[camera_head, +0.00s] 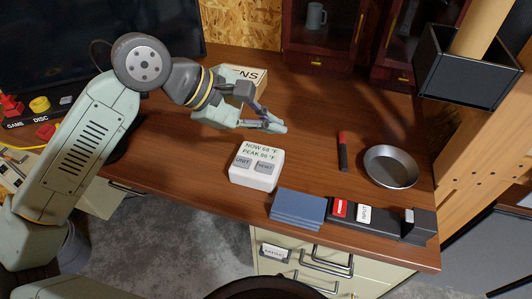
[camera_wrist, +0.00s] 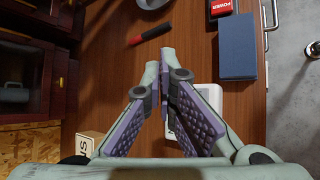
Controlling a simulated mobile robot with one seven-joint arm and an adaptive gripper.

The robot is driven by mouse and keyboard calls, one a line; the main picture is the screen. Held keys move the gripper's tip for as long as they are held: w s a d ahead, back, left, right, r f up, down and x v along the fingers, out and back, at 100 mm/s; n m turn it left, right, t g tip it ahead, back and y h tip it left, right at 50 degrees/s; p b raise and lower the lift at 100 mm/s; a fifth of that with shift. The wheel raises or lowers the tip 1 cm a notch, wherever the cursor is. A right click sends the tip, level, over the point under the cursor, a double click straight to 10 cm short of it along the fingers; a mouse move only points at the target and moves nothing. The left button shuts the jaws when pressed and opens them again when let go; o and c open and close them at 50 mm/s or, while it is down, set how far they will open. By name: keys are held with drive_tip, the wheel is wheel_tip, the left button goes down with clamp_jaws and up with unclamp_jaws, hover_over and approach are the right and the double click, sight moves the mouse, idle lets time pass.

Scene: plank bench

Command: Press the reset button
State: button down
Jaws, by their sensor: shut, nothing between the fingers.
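A white box-shaped device (camera_head: 238,180) sits on the wooden bench. Its display reads "NOW 68 °F, PEAK 86 °F". Below that are a grey UNIT button (camera_head: 242,164) on the left and a grey RESET button (camera_head: 265,167) on the right. My gripper (camera_head: 280,127) is shut and empty, above the bench and just beyond the device's back edge. In the wrist view my gripper's fingertips (camera_wrist: 159,60) come together, and the device (camera_wrist: 209,98) is partly hidden behind the right finger. The RESET button cannot be made out there.
A red-and-black marker (camera_head: 342,150) and a metal bowl (camera_head: 391,167) lie to the right. A cardboard box (camera_head: 249,74) is behind my gripper.

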drive_tip(key=shift+w+a+f, duration=0.15)
drive_tip(key=shift+a+f, duration=0.25)
drive_tip(key=shift+f, duration=0.05)
drive_tip(key=b, duration=0.3)
hover_over(266, 170)
wheel_tip(266, 170, down, 8)
drive_tip(key=shift+a+r, duration=0.1)
drive_tip(key=shift+r, duration=0.1)
drive_tip(key=shift+f+b, duration=0.6)
drive_tip(key=shift+b, duration=0.05)
drive_tip(key=shift+f+b, duration=0.85)
drive_tip(key=shift+b, duration=1)
idle(1.2)
drive_tip(key=shift+r, duration=0.9)
